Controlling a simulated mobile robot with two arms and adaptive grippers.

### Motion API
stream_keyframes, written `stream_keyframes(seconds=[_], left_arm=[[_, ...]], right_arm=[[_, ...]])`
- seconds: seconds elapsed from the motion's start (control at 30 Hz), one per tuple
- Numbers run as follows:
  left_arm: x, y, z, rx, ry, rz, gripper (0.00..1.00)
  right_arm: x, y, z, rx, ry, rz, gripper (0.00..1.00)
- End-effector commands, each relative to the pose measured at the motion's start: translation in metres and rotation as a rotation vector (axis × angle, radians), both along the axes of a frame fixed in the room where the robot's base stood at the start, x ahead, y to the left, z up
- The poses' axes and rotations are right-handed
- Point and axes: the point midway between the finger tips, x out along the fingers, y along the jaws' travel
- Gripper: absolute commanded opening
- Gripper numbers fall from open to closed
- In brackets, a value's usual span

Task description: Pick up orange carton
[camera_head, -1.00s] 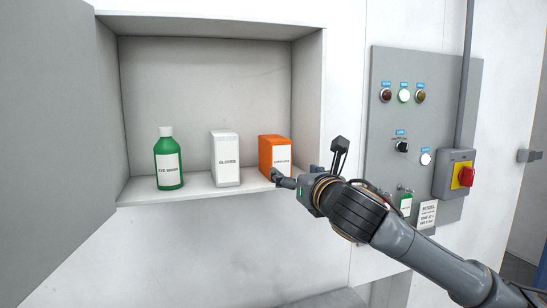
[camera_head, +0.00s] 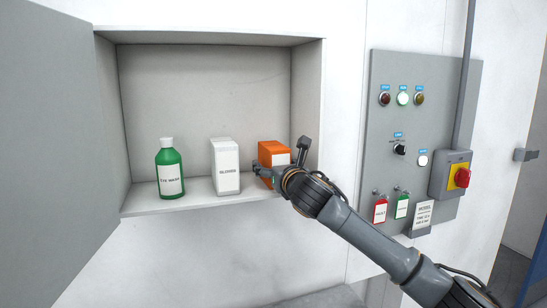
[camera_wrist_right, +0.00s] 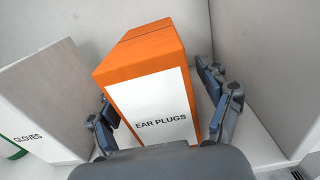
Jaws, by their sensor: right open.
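The orange carton (camera_head: 272,151), with a white label, stands upright at the right end of the cabinet shelf. In the right wrist view the orange carton (camera_wrist_right: 140,57) fills the middle and its label reads EAR PLUGS. My right gripper (camera_head: 281,157) is at the front of the carton and hides its lower part in the head view. In the wrist view my right gripper (camera_wrist_right: 163,106) is open, with one finger on each side of the carton. Small gaps seem to show beside the fingers; contact is hard to tell. My left gripper is not in view.
A white GLOVES carton (camera_head: 225,165) stands left of the orange one, and a green eye wash bottle (camera_head: 169,170) further left. The cabinet's right wall (camera_wrist_right: 265,60) is close to the right finger. An open door (camera_head: 55,150) is at left; a control panel (camera_head: 420,110) at right.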

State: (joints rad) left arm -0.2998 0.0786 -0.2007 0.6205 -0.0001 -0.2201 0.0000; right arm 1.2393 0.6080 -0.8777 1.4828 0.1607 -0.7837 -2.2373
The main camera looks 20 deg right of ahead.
Motion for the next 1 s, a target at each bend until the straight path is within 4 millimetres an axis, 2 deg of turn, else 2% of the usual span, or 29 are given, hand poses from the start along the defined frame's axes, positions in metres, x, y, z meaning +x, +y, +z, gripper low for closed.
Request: stream_keyframes(seconds=[0.1,0.37,0.47,0.67,0.7,1.0], left_arm=[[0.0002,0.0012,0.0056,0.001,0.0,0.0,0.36],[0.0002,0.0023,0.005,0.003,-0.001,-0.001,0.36],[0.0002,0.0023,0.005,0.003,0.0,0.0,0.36],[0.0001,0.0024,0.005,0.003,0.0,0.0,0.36],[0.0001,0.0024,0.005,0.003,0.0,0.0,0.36],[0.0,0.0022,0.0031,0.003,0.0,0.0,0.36]], right_arm=[[0.0099,0.0002,0.0006,0.0,0.001,-0.001,0.78],[0.0123,0.0002,-0.0009,0.0,-0.001,0.0,0.78],[0.0122,0.0002,-0.0008,0.0,-0.001,0.0,0.62],[0.012,0.0001,-0.0007,0.0,0.0,0.0,0.21],[0.012,0.0001,-0.0007,0.0,0.0,0.0,0.18],[0.012,-0.0003,0.0063,0.001,-0.004,-0.001,0.18]])
